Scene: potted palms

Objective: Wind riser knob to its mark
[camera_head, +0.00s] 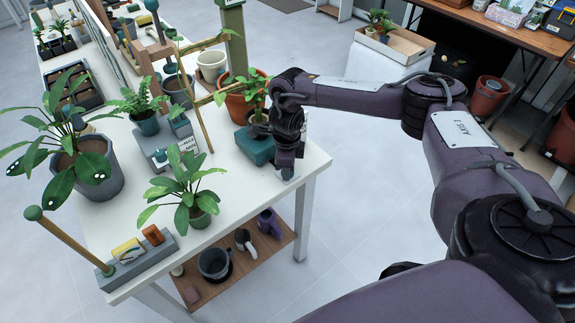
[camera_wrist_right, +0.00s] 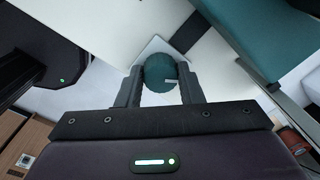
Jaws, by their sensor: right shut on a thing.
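The knob (camera_wrist_right: 158,70) is round and dark teal, with a short pale line on its lower right side, in the right wrist view. It sits over a pale square plate (camera_wrist_right: 155,45). My right gripper (camera_wrist_right: 159,84) has one finger on each side of the knob and is shut on it. In the head view the right gripper (camera_head: 286,167) points down at the table's right edge, and hides the knob. The teal riser block (camera_head: 254,146) stands just left of it with a potted plant (camera_head: 255,98) on top. My left gripper is not in view.
The white table (camera_head: 235,200) holds several potted plants, including a large one (camera_head: 75,150) at left and a small one (camera_head: 190,190) at front. A wooden stake frame (camera_head: 197,110) stands near the riser. A lower shelf (camera_head: 265,250) holds pots. Open floor lies to the right.

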